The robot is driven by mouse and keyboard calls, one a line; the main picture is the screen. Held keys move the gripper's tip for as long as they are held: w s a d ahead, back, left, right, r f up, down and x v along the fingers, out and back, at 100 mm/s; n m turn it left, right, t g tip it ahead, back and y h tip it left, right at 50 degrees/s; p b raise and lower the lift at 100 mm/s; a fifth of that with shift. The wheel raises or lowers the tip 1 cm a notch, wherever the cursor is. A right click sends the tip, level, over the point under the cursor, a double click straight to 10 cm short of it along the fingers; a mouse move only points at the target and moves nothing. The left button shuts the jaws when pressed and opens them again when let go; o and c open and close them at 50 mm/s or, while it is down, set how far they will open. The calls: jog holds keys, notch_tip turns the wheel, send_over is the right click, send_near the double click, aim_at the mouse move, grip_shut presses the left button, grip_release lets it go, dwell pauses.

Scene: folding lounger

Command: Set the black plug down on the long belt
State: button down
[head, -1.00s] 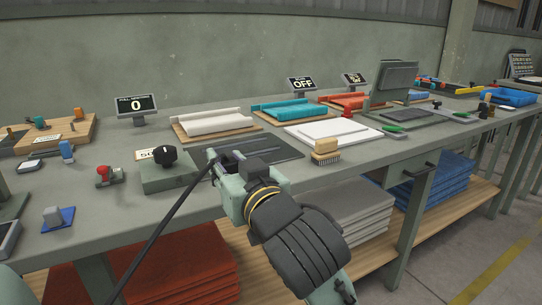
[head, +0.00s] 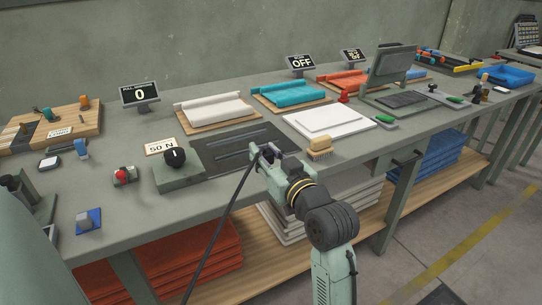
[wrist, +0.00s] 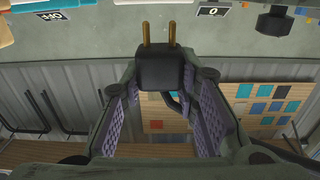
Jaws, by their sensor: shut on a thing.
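My gripper (head: 265,154) is over the front right part of the dark mat (head: 215,160) on the bench. In the wrist view my gripper (wrist: 165,85) has its two fingers on either side of the black plug (wrist: 165,68), a black block with two brass prongs pointing up in the picture. In the head view the plug is too small to make out clearly. A black cord (head: 220,225) runs from the gripper down to the lower left. A long narrow strip (head: 243,146) lies on the mat; I cannot tell whether it is the long belt.
A dial box (head: 178,176) stands left of the mat. A brush (head: 319,147) and a white board (head: 322,122) are to the right. White (head: 214,108) and teal (head: 290,92) rolled sheets lie behind. The bench front left of the dial box has some bare room.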

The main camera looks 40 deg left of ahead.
aim_at(271, 163)
jog(key=shift+w, duration=0.9)
jog(key=shift+f+p, duration=0.35)
jog(key=shift+f, duration=1.45)
jog(key=shift+f, duration=0.15)
jog(key=shift+f, duration=0.15)
jog(key=c, duration=1.2)
grip_release()
jog(key=shift+c, duration=0.2)
